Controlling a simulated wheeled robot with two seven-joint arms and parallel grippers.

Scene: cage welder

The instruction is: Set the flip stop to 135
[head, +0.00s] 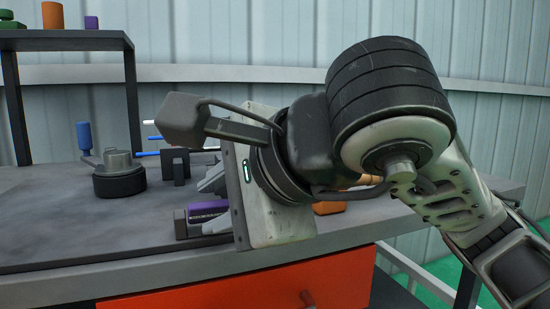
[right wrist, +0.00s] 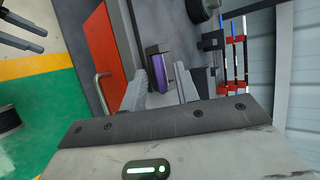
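A purple-faced block (head: 207,211) with small lettering and a dark grey end block sits near the front edge of the workbench; I take it for the flip stop, but cannot read its setting. In the right wrist view the purple part (right wrist: 160,73) lies ahead of the space between my fingers. My right gripper (head: 212,203) is open at the block, its fingers (right wrist: 161,88) apart on either side in that view; contact cannot be told. Two dark prongs (right wrist: 22,32) at the left edge of the wrist view look like my left gripper, apart and empty.
The grey workbench (head: 60,235) has an orange-red drawer front (head: 240,290) below. A round dark piece (head: 119,180), a blue cylinder (head: 84,138) and a small dark rack (head: 176,166) stand behind and left. A shelf (head: 60,40) rises at back left. The bench's front left is clear.

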